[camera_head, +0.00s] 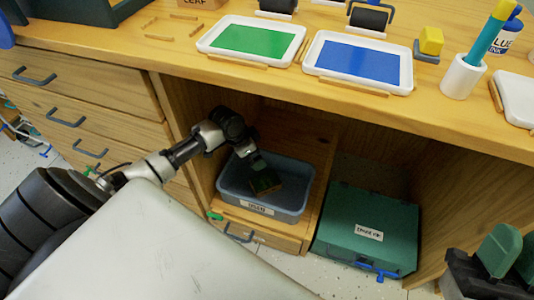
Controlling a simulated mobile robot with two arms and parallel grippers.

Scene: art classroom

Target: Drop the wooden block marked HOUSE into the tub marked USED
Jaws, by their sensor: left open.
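The blue-grey tub (225,181) stands in the open cabinet under the counter, with a white USED label on its front. A small block (265,183) with a dark green face and wood-coloured edges is inside the tub, tilted. Its marking is too small to read. My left gripper (258,162) reaches down into the tub from above and is open, its fingertips just above the block. Whether they touch it I cannot tell. My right gripper (511,259) shows at the lower right edge, far from the tub, with green finger pads; its opening is unclear.
A green lidded box (368,228) stands right of the tub, beyond a wooden divider. On the counter are a green ink tray (252,40), a blue ink tray (358,62), rollers and a white cup (463,76). Drawers (80,95) with handles are at the left.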

